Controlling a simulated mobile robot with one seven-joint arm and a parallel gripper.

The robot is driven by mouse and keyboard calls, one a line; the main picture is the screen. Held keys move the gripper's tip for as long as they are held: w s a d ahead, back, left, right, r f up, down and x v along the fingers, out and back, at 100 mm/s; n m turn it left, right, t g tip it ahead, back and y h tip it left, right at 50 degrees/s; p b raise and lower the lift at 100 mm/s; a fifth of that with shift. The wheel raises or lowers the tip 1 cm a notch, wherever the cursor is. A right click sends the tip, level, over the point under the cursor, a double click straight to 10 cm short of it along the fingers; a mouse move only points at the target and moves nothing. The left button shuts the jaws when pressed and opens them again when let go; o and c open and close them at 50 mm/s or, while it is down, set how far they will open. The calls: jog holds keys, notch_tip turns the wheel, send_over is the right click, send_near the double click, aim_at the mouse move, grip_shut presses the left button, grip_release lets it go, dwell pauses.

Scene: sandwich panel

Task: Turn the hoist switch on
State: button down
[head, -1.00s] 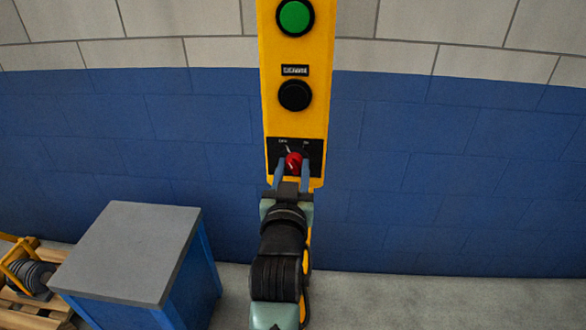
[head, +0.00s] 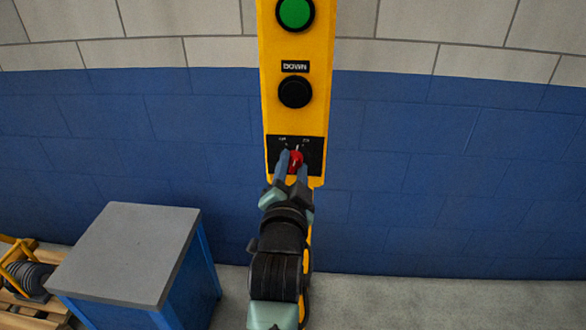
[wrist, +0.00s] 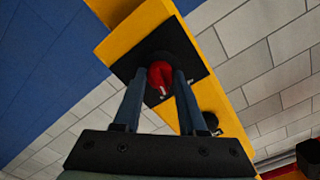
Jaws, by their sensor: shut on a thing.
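The hoist switch is a red rotary knob (head: 296,159) on a black plate (head: 315,153) at the bottom of a yellow pendant panel (head: 313,110). My gripper (head: 289,167) is shut on the red knob, with a finger on each side of it. In the head view my gripper is tilted. The labels on the plate are too small to read surely.
Above the switch are a black button (head: 295,92) labelled DOWN and a green button (head: 295,13). A grey-topped blue cabinet (head: 130,250) stands at lower left, beside a pallet with a yellow-framed spool (head: 30,275). The floor at right is clear.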

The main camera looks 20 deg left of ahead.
jog(key=shift+m, duration=1.7)
jog(key=shift+c, duration=2.3)
grip_release()
jog(key=b+v, duration=0.1)
jog(key=v, duration=1.2)
